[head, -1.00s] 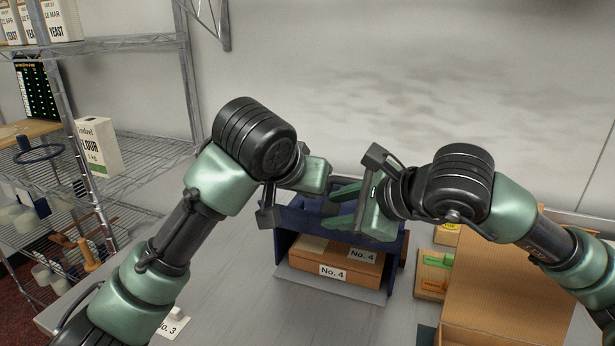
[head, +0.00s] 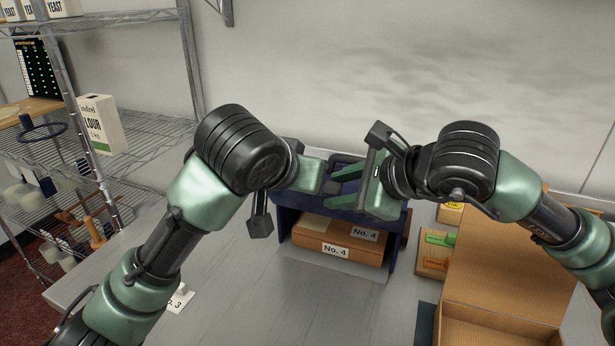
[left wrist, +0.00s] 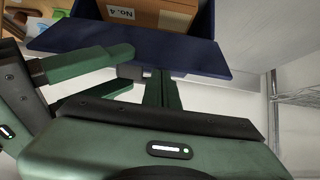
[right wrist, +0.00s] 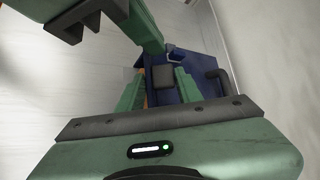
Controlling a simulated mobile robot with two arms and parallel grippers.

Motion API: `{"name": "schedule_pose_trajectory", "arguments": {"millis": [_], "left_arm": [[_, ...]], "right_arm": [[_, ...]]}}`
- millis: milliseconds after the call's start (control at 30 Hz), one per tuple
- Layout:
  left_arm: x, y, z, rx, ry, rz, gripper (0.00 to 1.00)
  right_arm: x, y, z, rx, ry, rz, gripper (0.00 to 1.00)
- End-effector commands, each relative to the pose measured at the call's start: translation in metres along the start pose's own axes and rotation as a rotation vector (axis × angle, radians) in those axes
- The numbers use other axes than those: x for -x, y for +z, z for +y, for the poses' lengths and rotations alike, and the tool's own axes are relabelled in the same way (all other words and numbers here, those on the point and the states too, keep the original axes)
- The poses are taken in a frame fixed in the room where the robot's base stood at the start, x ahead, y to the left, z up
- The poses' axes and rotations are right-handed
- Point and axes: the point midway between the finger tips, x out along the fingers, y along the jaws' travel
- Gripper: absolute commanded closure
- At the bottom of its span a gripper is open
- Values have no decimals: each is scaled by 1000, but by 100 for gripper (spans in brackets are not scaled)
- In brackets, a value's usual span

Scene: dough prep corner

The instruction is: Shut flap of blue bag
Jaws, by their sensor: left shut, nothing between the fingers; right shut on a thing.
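The blue bag (head: 395,240) stands on the table with its front open, and a brown No. 4 box (head: 315,232) shows inside. A blue panel, seemingly the flap (head: 318,206), spans the top above the box; it shows broadly in the left wrist view (left wrist: 180,52). My right gripper (head: 345,180) is at the bag's upper edge, shut on a dark tab (right wrist: 163,77) between its fingers. My left gripper (left wrist: 160,85) is shut and empty beside the blue panel, close to the right gripper's fingers. In the head view its fingertips are mostly hidden.
An open cardboard box (head: 510,260) stands to the right, with small labelled packages (head: 437,237) beside it. A wire shelf (head: 110,165) with a flour bag is at left. A No. 3 card (head: 178,300) lies front left. The middle front table is clear.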

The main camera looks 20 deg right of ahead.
Motion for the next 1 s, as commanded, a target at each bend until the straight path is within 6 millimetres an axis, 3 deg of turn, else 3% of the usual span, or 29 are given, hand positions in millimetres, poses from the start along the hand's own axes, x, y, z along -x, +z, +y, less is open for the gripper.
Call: {"name": "schedule_pose_trajectory", "arguments": {"millis": [33,167,200,267,767,1000], "left_arm": [[-1,5,2,-4,3,-17,100],[-1,6,2,-5,5,-19,100],[-1,6,3,-5,5,-20,100],[-1,6,3,-5,6,-19,100],[-2,5,1,-3,2,-17,100],[-2,5,1,-2,1,-17,100]], "right_arm": [[2,-2,-12,-5,-29,6,100],[2,-2,-13,-5,-31,6,100],[2,-2,-13,-5,-32,6,63],[2,-2,-13,-5,-33,6,50],[2,-1,-10,-3,-26,1,50],[29,-1,-10,-1,-29,3,50]]}}
